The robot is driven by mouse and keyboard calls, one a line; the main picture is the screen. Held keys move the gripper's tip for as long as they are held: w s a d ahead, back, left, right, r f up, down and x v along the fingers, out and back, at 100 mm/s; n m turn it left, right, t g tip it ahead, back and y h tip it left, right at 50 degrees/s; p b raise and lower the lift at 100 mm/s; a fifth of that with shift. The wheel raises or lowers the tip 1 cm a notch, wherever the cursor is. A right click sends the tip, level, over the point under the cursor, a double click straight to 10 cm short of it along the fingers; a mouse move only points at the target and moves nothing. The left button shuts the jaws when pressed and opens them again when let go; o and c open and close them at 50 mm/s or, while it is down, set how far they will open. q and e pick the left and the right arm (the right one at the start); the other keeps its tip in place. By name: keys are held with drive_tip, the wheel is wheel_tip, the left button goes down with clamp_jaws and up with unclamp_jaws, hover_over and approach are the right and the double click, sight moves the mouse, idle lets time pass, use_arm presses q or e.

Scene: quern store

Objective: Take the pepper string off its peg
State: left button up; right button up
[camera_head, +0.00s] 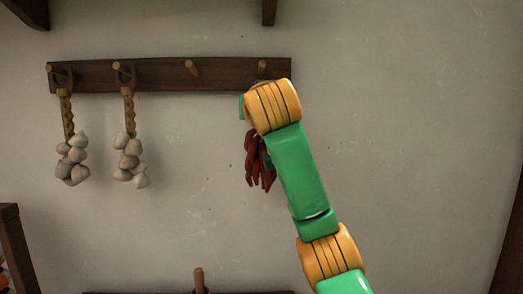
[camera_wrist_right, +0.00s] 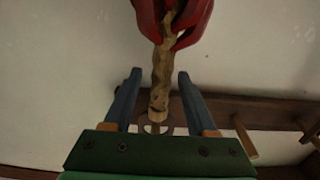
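The pepper string shows dark red peppers (camera_head: 258,165) below the right end of the peg rail, partly hidden behind my right arm. In the right wrist view its red peppers (camera_wrist_right: 188,18) are at the top, and its tan braided cord (camera_wrist_right: 162,75) runs down to a ring (camera_wrist_right: 153,128) near the palm. The rightmost peg (camera_head: 262,66) is partly in view; whether the ring sits on it is hidden. My right gripper (camera_wrist_right: 159,74) is open, with one blue finger on each side of the cord and gaps showing. My left gripper is not in view.
The dark wooden peg rail (camera_head: 150,75) runs along the pale wall. Two garlic strings (camera_head: 72,158) (camera_head: 130,160) hang from its left pegs. The third peg (camera_head: 191,67) is bare. Dark shelf parts show at the top, and a lower rail with a peg (camera_head: 199,280) at the bottom.

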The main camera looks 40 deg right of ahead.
drive_tip(key=shift+s+a+r, duration=0.25)
drive_tip(key=shift+s+a, duration=0.05)
drive_tip(key=shift+a, duration=0.05)
clamp_jaws()
drive_tip(key=shift+w+d+f, duration=0.1)
drive_tip(key=shift+w+d, duration=0.05)
idle(0.7)
